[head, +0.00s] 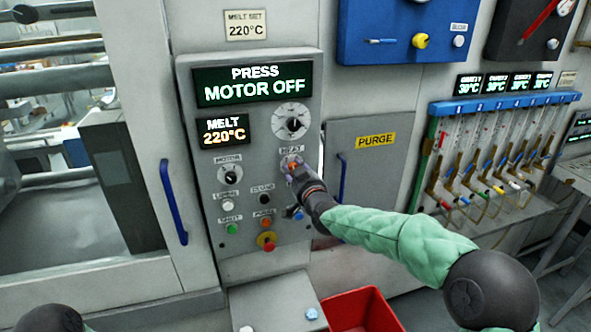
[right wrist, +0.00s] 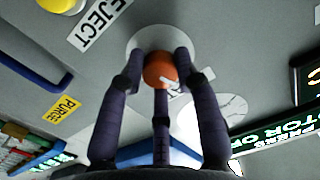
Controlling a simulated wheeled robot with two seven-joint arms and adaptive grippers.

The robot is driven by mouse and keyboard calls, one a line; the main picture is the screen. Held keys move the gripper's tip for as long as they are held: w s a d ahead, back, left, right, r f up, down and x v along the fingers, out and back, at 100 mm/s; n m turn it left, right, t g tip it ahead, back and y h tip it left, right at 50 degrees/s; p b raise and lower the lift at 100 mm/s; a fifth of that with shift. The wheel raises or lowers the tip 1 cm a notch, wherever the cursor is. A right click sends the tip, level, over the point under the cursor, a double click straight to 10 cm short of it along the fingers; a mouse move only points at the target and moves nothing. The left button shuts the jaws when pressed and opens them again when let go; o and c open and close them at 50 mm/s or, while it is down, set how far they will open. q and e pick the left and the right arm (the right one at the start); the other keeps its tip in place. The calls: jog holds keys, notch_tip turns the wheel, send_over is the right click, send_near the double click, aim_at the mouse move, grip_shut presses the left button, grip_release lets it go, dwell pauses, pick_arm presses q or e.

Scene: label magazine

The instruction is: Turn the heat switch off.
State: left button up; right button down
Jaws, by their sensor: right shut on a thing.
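The heat switch (head: 291,162) is on the grey control panel (head: 200,160), under the HEAT label and below a large dial. In the right wrist view its orange knob (right wrist: 158,68) stands on a round white plate. My right gripper (head: 296,171) reaches in from the right and is shut on the knob, with dark fingers around it in the right wrist view (right wrist: 160,75). The fingers hide much of the switch, and I cannot read its setting. The displays above read "PRESS MOTOR OFF" (head: 252,82) and "MELT 220°C" (head: 222,131). My left gripper is out of view.
The motor knob (head: 230,175) is left of the heat switch. Several buttons and a red stop button (head: 267,241) lie below. A grey door with a PURGE label (head: 375,140) and blue handle is at the right. A red bin (head: 362,310) stands below.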

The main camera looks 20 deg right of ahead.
jog(key=shift+a+f+n+p, duration=0.15)
jog(key=shift+n+p, duration=0.1)
jog(key=shift+n, duration=0.45)
jog(key=shift+d+f+n+p, duration=0.1)
jog(key=shift+n+p, duration=0.15)
jog(key=shift+n, duration=0.45)
jog(key=c, duration=0.9)
grip_release()
jog(key=shift+r, duration=0.15)
jog(key=s, duration=1.2)
jog(key=shift+d+r, duration=0.25)
jog(key=shift+d, duration=0.1)
